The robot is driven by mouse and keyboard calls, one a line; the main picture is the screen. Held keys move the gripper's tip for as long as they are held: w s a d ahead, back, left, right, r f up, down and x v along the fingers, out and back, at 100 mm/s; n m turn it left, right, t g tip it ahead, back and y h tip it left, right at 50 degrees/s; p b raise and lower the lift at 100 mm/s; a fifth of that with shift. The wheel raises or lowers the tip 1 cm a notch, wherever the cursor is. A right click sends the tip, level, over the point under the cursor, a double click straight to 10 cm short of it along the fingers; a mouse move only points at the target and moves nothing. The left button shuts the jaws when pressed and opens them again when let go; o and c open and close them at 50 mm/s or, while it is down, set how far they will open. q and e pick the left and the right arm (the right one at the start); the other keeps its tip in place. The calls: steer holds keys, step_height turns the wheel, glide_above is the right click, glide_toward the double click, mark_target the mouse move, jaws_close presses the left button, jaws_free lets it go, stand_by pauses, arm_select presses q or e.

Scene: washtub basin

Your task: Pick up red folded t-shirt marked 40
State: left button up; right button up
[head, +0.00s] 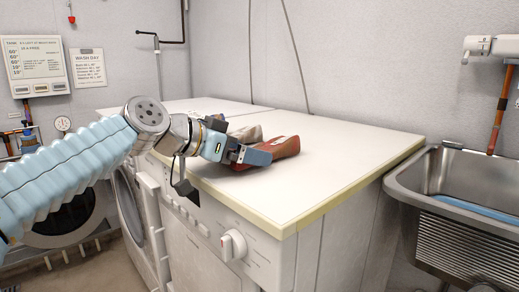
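A red folded garment (286,147) lies on the white top of the washing machine. I take it to be the red t-shirt; a small pale mark shows on its upper face, too small to read. My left gripper (258,155) reaches in from the left at the garment's near left side and hides part of it. The fingers overlap the garment in the picture, and I cannot tell whether they touch or grip it. My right gripper is not in view.
A beige folded garment (246,133) lies just behind the red one, with a bluish one (216,119) further back. The machine top (350,150) is clear to the right and in front. A metal basin (415,180) stands at the right, and a control knob (233,245) protrudes from the machine's front.

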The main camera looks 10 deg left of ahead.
arm_select(q)
steer(key=shift+c, duration=0.5)
steer(key=c, duration=0.7)
steer(key=shift+r, duration=0.1)
